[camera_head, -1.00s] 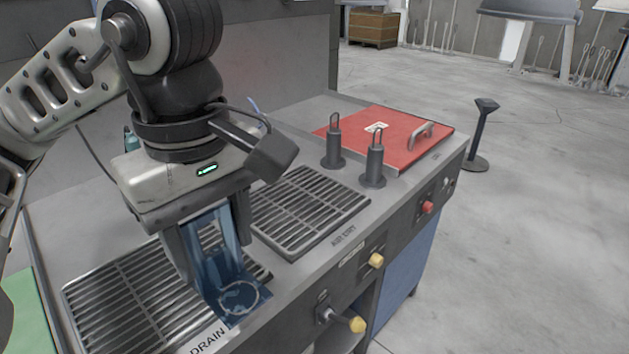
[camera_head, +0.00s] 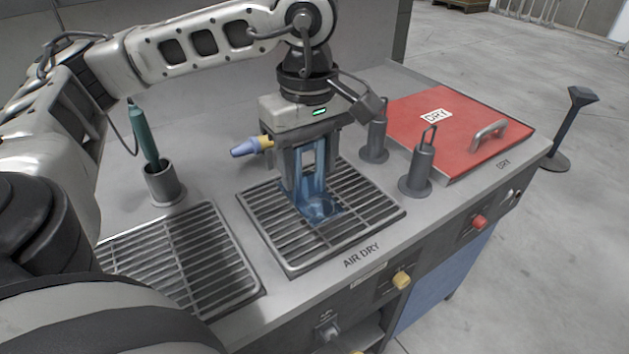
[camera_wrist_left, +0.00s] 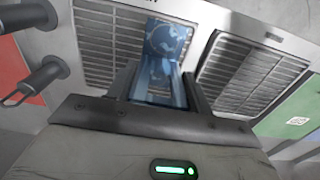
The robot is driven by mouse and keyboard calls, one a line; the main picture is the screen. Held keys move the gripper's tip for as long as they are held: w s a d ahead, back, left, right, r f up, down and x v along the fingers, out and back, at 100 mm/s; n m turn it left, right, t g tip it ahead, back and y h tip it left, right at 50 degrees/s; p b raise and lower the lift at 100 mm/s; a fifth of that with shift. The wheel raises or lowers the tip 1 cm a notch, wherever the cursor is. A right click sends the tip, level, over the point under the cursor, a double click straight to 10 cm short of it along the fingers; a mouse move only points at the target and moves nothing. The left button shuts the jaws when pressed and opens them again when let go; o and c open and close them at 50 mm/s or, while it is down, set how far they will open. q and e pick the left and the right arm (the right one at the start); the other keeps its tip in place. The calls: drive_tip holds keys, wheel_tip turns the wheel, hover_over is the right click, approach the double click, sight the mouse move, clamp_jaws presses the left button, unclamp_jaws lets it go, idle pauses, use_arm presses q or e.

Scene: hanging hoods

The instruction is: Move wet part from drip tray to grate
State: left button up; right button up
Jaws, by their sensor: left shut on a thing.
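My left gripper (camera_head: 309,190) is shut on a blue, see-through part (camera_head: 320,205) and holds it upright. The part's wide lower end is at the air-dry grate (camera_head: 278,240); I cannot tell whether it touches the bars. In the left wrist view the blue part (camera_wrist_left: 166,42) sits between the fingers, over the edge of the same grate (camera_wrist_left: 105,45). The drain-side drip tray (camera_head: 190,255) is to the left, with nothing on its visible bars. It also shows in the left wrist view (camera_wrist_left: 250,75). My right gripper is not in view.
Two dark posts with wire loops (camera_head: 421,168) stand right of the grate. A red lid marked DRY (camera_head: 460,130) lies behind them. A grey cup with a green-handled tool (camera_head: 160,182) stands behind the drip tray. A blue-and-yellow nozzle (camera_head: 252,146) is close behind my left gripper.

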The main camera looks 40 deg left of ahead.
sight(313, 187)
use_arm(q)
drive_tip(key=w+f, duration=0.1)
drive_tip(key=a+f, duration=0.1)
drive_tip(key=w+f, duration=0.1)
drive_tip(key=shift+w+a+f, duration=0.3)
drive_tip(key=shift+a+f, duration=0.05)
drive_tip(key=shift+f, duration=0.05)
drive_tip(key=f, duration=0.2)
drive_tip(key=f+p, duration=0.1)
drive_tip(key=shift+w+a, duration=0.2)
drive_tip(key=shift+w, duration=0.1)
drive_tip(key=shift+f, duration=0.55)
drive_tip(key=o, duration=1.2)
drive_tip(key=shift+o, duration=0.2)
wheel_tip(313, 187, up, 12)
drive_tip(key=shift+r+b, duration=0.15)
drive_tip(key=shift+b, duration=0.2)
